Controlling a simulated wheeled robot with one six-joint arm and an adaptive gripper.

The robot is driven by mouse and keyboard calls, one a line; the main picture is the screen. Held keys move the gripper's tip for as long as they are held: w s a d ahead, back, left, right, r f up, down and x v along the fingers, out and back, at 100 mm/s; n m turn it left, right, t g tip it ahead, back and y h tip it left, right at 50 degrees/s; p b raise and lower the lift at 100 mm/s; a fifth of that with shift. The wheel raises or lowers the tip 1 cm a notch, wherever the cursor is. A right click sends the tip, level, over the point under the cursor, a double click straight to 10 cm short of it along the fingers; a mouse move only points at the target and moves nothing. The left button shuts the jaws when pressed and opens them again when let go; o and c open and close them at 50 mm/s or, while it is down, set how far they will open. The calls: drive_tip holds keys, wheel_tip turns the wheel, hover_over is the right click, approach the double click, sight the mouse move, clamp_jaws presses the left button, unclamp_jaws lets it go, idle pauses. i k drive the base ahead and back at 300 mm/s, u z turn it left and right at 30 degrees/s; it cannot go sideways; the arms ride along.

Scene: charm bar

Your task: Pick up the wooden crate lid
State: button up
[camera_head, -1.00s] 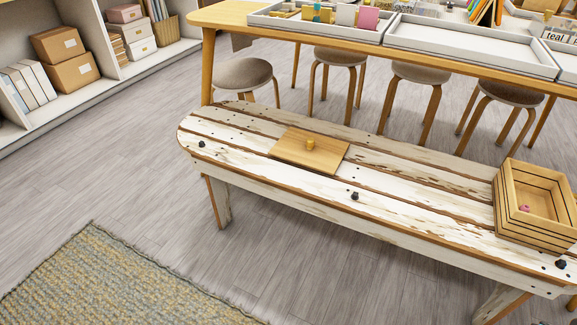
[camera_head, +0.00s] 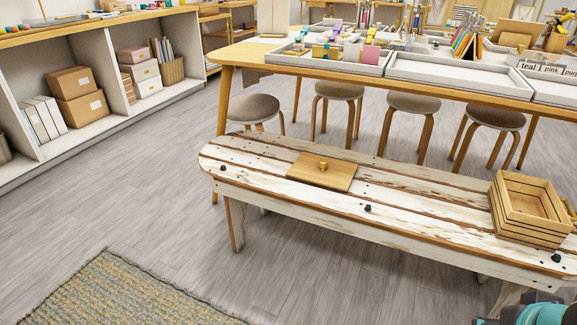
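The wooden crate lid (camera_head: 318,174) is a flat light-brown board with a small round knob (camera_head: 323,165) in its middle. It lies flat on the left half of a worn white-painted plank bench (camera_head: 400,222). The open wooden crate (camera_head: 512,229) stands on the bench's right end, apart from the lid. A teal and dark part of my arm (camera_head: 540,312) shows at the bottom right corner. My gripper's fingers are not in view.
A long wooden table (camera_head: 440,92) with white trays (camera_head: 437,74) stands behind the bench, with several round stools (camera_head: 413,104) below its edge. Shelves with boxes (camera_head: 80,97) line the left wall. A woven rug (camera_head: 120,295) lies front left. The grey floor between is clear.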

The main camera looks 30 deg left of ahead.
sight(335, 174)
drive_tip(key=u, duration=0.45)
drive_tip(key=i, duration=1.35)
drive_tip(key=z, duration=0.25)
